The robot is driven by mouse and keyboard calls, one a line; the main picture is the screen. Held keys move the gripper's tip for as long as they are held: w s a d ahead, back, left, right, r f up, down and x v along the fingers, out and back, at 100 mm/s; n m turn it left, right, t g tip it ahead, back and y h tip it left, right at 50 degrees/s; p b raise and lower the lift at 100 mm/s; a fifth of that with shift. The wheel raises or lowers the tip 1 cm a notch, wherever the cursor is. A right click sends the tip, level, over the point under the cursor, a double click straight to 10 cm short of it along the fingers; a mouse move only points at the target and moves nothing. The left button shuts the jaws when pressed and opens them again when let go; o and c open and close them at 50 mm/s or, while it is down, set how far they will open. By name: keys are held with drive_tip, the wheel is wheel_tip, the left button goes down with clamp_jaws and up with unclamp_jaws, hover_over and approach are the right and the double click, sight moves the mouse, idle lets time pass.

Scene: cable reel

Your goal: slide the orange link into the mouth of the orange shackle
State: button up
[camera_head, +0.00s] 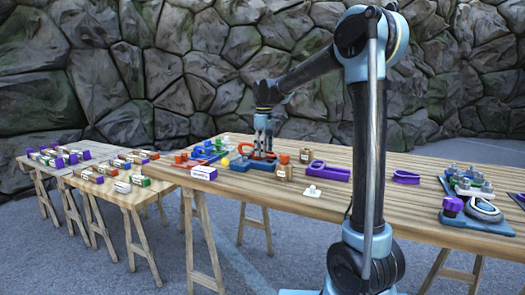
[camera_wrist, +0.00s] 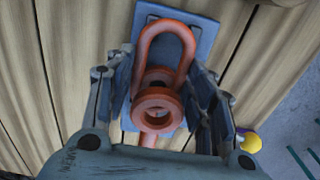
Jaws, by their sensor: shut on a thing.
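The orange link (camera_wrist: 183,34) is an oblong loop held between the fingers of my gripper (camera_wrist: 160,92), seen from above in the wrist view. The orange shackle (camera_wrist: 157,96) shows two round eyes, one nearer the camera than the other. The link's near end runs behind the near eye and is hidden there, so I cannot tell how deep it sits between the eyes. The rest of the shackle is mostly hidden by my gripper. A blue-grey plate (camera_wrist: 204,24) lies beneath.
A yellow ball (camera_wrist: 251,143) lies right of my gripper. The wooden table (camera_head: 385,205) has clear room at the middle.

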drive_tip(key=o, duration=1.5)
